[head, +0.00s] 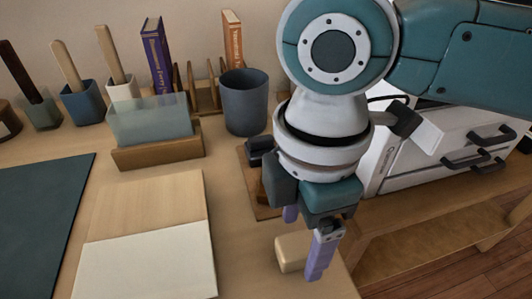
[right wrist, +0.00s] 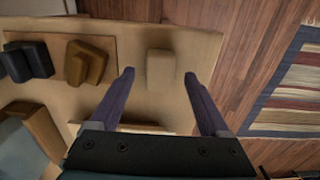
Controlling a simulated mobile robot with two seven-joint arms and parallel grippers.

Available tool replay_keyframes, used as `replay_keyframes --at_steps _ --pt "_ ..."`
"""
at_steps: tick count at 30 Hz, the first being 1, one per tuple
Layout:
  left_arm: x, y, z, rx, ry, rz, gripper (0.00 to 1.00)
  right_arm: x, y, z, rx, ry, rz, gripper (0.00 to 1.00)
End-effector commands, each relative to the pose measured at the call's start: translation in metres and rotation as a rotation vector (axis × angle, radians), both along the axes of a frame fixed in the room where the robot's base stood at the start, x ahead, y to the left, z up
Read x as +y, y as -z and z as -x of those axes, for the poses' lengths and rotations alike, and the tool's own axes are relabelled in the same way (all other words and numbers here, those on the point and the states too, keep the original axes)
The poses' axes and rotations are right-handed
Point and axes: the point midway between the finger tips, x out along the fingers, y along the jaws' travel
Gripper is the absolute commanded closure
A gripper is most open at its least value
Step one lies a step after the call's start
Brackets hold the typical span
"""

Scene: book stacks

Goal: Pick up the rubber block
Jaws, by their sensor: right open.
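The rubber block is most likely the small cream block (head: 290,253) lying near the right front edge of the table in the head view. My right gripper (head: 306,247) is just above and beside it, fingers pointing down, and partly overlaps it. In the right wrist view the block (right wrist: 161,69) lies beyond and between the tips of my open purple fingers (right wrist: 158,75), with nothing between them. I cannot tell the exact height of the fingertips over the table. My left gripper is not in view.
A wooden tray (head: 246,184) with dark items sits behind my right gripper. A grey cup (head: 245,102), a frosted box (head: 150,121) and a wood-and-white board (head: 147,240) stand to the left. A white drawer unit (head: 440,150) is at the right. The table edge is close.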

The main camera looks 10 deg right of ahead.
Motion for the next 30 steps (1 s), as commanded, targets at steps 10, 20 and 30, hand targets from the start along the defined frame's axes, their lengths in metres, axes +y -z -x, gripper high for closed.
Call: replay_keyframes --at_steps 10,20,30 --pt "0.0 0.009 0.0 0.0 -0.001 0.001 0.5 0.0 0.025 0.0 -0.002 -0.001 0.0 0.2" --pt "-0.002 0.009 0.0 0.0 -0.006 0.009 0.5 0.0 0.024 0.0 -0.002 0.0 0.0 0.48" --pt "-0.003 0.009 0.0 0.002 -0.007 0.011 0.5 0.0 0.024 0.0 -0.002 0.0 0.0 0.86"
